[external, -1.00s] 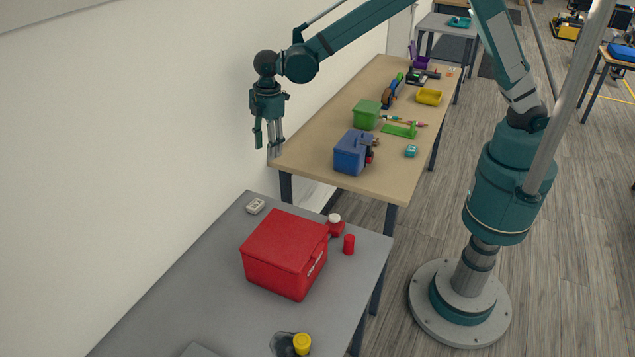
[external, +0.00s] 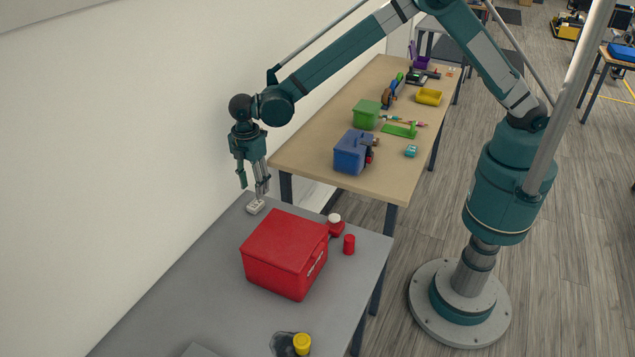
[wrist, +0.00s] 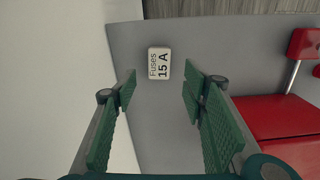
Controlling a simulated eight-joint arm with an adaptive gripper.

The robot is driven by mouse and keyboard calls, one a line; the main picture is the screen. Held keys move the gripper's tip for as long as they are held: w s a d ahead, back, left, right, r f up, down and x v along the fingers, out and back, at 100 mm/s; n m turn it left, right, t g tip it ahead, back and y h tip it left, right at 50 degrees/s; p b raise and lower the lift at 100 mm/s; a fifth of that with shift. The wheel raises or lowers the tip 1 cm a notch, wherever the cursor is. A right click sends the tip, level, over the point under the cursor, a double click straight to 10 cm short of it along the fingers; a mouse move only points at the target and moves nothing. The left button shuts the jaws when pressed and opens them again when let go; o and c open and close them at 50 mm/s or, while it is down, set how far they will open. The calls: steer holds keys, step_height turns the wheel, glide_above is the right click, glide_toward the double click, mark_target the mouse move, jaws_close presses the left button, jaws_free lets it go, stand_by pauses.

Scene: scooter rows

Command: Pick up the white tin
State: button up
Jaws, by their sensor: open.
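The white tin (external: 255,206) lies flat on the far left part of the grey table, near the wall. In the wrist view the tin (wrist: 159,63) shows its label "Fuses 15 A" and lies just beyond the fingertips, in line with the gap between them. My gripper (external: 252,192) is open and empty, pointing down above the tin. Its green-padded fingers (wrist: 160,78) stand apart on both sides of the gap in the wrist view. I cannot tell the exact height of the fingertips above the tin.
A large red box (external: 285,254) stands on the grey table (external: 190,297) to the right of the tin. The white wall (external: 120,140) is close on the left.

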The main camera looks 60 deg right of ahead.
mark_target(255, 204)
steer(key=shift+f, duration=1.3)
steer(key=shift+f, duration=2.6)
steer(key=c, duration=1)
